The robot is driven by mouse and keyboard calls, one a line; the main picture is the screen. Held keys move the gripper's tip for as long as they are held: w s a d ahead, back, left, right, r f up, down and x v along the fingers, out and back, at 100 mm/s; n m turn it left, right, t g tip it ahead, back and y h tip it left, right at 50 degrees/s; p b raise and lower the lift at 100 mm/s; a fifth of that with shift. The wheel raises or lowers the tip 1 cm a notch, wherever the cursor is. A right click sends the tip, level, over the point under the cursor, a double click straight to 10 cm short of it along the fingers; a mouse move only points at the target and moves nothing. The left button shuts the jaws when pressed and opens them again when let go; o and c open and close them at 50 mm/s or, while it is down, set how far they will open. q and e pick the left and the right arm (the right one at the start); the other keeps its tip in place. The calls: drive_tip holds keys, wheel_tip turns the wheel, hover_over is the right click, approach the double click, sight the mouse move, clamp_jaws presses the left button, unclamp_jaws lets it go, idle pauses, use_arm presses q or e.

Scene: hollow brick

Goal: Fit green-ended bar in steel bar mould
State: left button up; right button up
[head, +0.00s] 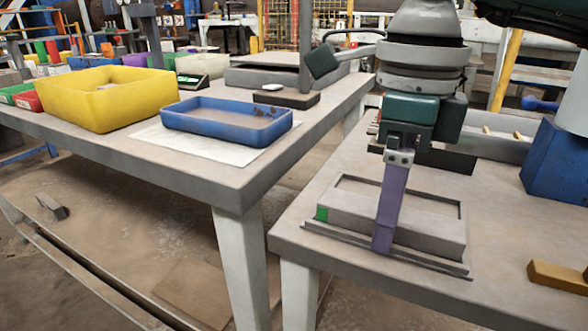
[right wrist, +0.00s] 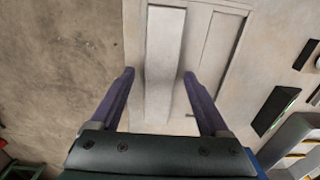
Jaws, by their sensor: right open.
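The grey bar (head: 347,216) with a green left end (head: 321,214) lies level along the front of the steel mould (head: 445,264) on the right table. My right gripper (head: 384,238) points down over the bar's middle, its near purple finger in front of the bar. In the right wrist view my right gripper (right wrist: 158,74) is open, with one finger on each side of the bar (right wrist: 163,62). The mould's rectangular recess (right wrist: 220,50) shows right of the bar. The far finger is hidden in the head view. I cannot tell how deep the bar sits. My left gripper is out of view.
The right table also holds a blue box (head: 555,165) and a yellow-brown block (head: 558,277). The left table carries a yellow bin (head: 105,100) and a blue tray (head: 225,124). A gap separates the tables. Bare tabletop lies right of the mould.

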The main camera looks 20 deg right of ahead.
wheel_tip(320, 180, up, 10)
drive_tip(key=p, duration=0.1)
drive_tip(key=shift+p, duration=0.4)
drive_tip(key=shift+a, duration=0.1)
